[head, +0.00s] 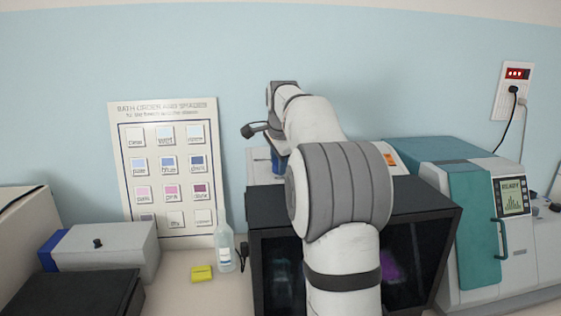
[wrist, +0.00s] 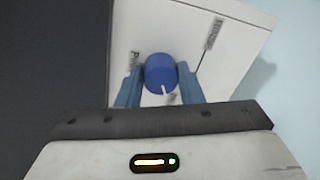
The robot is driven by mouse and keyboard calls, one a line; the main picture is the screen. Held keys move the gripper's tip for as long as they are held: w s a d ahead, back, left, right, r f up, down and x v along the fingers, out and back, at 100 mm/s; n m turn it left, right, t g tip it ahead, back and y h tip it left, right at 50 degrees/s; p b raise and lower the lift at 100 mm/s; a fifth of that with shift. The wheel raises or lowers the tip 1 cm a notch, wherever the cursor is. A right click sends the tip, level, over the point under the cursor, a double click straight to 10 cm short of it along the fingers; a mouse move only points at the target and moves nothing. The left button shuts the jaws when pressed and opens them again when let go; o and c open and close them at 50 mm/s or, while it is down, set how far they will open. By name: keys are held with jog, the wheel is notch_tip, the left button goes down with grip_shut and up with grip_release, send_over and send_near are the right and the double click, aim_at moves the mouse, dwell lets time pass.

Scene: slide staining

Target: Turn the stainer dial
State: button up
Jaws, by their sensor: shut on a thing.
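The stainer dial is a blue round knob (wrist: 160,72) with a white pointer mark, on a white labelled panel (wrist: 190,30) in the wrist view. The mark points toward the bottom of that picture. My gripper (wrist: 160,88) has its two blue fingers on either side of the knob, shut on it. In the head view my arm reaches over the dark stainer cabinet (head: 425,212) to the panel behind its top. The knob is mostly hidden there by my arm. Labels sit around the knob; one is partly covered.
A teal and white machine (head: 470,225) with a lit screen stands close on the right. A clear bottle (head: 224,250) and a yellow block (head: 201,273) stand left of the cabinet. A grey box (head: 105,245) is farther left. A colour chart (head: 168,170) leans on the wall.

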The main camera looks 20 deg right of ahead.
jog(key=shift+s+f, duration=0.1)
jog(key=shift+f, duration=0.1)
jog(key=o, duration=1)
jog(key=shift+r, duration=0.1)
jog(key=shift+c, duration=0.2)
jog(key=shift+r, duration=0.15)
jog(key=shift+s+r, duration=0.1)
jog(key=shift+r, duration=0.2)
jog(key=v, duration=0.6)
jog(key=shift+s+r+b, duration=0.25)
jog(key=shift+r+b, duration=0.15)
jog(key=shift+b, duration=0.05)
jog(key=shift+a+f, duration=0.1)
